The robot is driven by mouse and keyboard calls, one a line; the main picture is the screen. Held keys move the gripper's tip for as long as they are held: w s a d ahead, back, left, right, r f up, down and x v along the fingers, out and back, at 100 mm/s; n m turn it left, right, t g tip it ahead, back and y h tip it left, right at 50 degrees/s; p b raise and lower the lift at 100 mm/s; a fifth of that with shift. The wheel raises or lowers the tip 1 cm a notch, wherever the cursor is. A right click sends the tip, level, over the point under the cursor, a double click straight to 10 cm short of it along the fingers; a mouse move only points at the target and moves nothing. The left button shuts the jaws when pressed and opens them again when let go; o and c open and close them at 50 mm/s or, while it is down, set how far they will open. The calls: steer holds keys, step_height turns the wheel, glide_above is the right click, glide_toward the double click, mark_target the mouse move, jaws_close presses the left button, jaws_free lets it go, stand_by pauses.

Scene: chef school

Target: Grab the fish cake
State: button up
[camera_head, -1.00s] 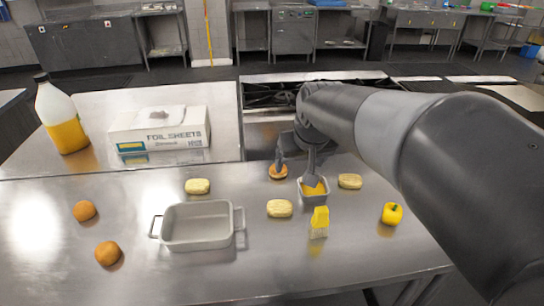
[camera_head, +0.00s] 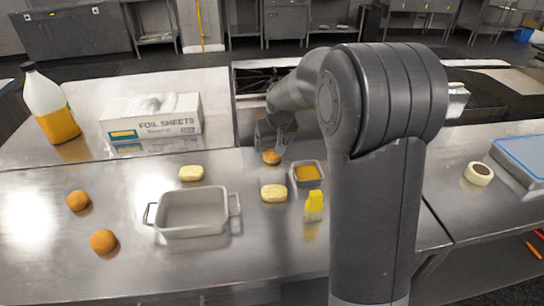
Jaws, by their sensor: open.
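A small round orange-brown patty (camera_head: 271,157), which looks like the fish cake, lies on the steel counter (camera_head: 60,255) behind the small square dish. My gripper (camera_head: 270,148) is open and pointing down right at this patty, with its fingers around or just behind it. I cannot tell whether they touch it. Two similar orange-brown rounds lie at the left, one farther back (camera_head: 78,200) and one nearer (camera_head: 104,241). I cannot tell whether these are fish cakes too.
The square dish (camera_head: 318,168) of yellow filling stands close right of my gripper. Pale yellow oblong pieces lie nearby (camera_head: 274,193) and behind (camera_head: 191,173) the grey handled pan (camera_head: 192,232). A yellow-handled brush (camera_head: 314,203) stands in front. A foil box (camera_head: 188,118) and bottle (camera_head: 50,105) stand back left.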

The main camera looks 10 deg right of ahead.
mark_target(272, 154)
steer(key=shift+s+x, duration=0.15)
steer(key=shift+x, duration=1.35)
steer(key=shift+s+x, duration=0.1)
steer(key=shift+x, duration=1.4)
steer(key=shift+d, duration=0.15)
steer(key=shift+c, duration=0.4)
steer(key=c, duration=1)
